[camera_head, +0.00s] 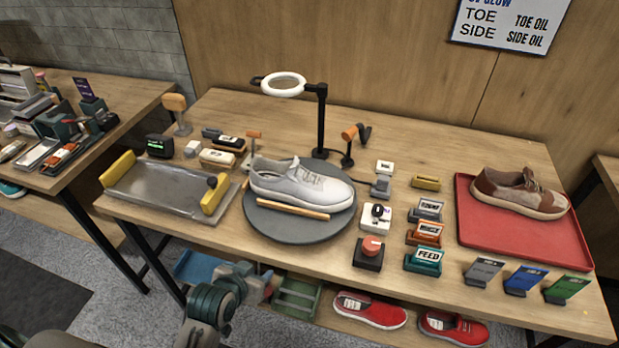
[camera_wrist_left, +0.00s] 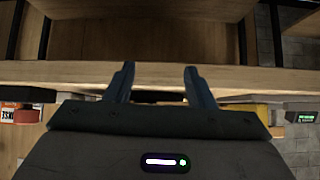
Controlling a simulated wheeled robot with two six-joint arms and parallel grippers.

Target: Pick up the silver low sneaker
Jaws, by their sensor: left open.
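The silver low sneaker (camera_head: 301,185) is pale grey with a white sole and lies sole down on a round dark grey turntable (camera_head: 300,228), toe to the right. An orange-brown bar (camera_head: 293,209) lies along its near side. My left gripper (camera_head: 272,284) is low, in front of the table's front edge and well short of the sneaker. In the left wrist view its two fingers (camera_wrist_left: 159,78) are apart with nothing between them, facing the table edge. The sneaker is not seen in that view. My right gripper is not in view.
A ring lamp (camera_head: 284,84) on a black post stands behind the turntable. A metal tray (camera_head: 160,187) with yellow ends is left of it. A red tray (camera_head: 520,235) with a brown sneaker (camera_head: 520,192) is at right. Several small blocks and signs stand between. Red shoes (camera_head: 370,309) are on the lower shelf.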

